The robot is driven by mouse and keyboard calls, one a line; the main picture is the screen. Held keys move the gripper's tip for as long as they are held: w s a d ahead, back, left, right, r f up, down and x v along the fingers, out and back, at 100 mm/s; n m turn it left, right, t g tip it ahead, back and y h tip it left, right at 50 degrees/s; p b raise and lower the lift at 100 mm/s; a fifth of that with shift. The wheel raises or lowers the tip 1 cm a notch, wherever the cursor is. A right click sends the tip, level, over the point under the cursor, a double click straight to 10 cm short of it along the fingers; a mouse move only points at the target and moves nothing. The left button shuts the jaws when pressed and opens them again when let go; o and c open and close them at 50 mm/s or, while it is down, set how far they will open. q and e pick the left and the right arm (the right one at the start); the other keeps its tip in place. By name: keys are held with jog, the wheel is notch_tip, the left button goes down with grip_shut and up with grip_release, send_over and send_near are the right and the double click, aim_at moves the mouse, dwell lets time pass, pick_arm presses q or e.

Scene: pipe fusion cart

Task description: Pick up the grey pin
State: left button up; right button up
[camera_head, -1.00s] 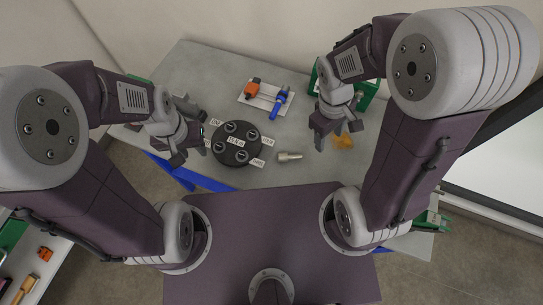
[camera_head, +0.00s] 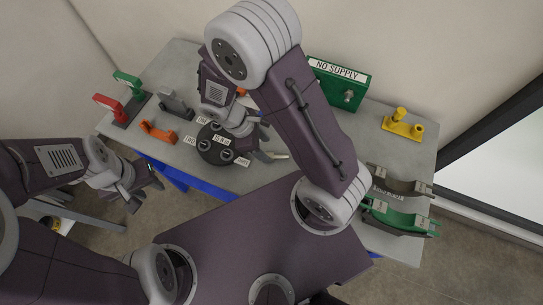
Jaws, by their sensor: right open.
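The grey pin (camera_head: 279,156) lies on the grey table, just right of the round black disc (camera_head: 210,152) with its several white-labelled sockets. My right gripper (camera_head: 262,146) is open, low over the table at the disc's right edge. Its fingers are right beside the left end of the pin, and part of the pin may be hidden by them. I cannot tell whether they touch it. My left gripper (camera_head: 146,192) appears open and empty, off the table's front left edge.
On the left of the table stand red (camera_head: 108,103) and green (camera_head: 128,82) handled parts, a grey bracket (camera_head: 175,104) and an orange bracket (camera_head: 158,132). A green "NO SUPPLY" box (camera_head: 340,84) and a yellow part (camera_head: 402,126) are at the back right. Green clamps (camera_head: 395,217) are at the right front.

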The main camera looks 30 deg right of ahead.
aim_at(270, 155)
jog(key=x, duration=0.6)
jog(key=shift+a+f, duration=0.15)
jog(key=shift+f, duration=0.05)
grip_shut()
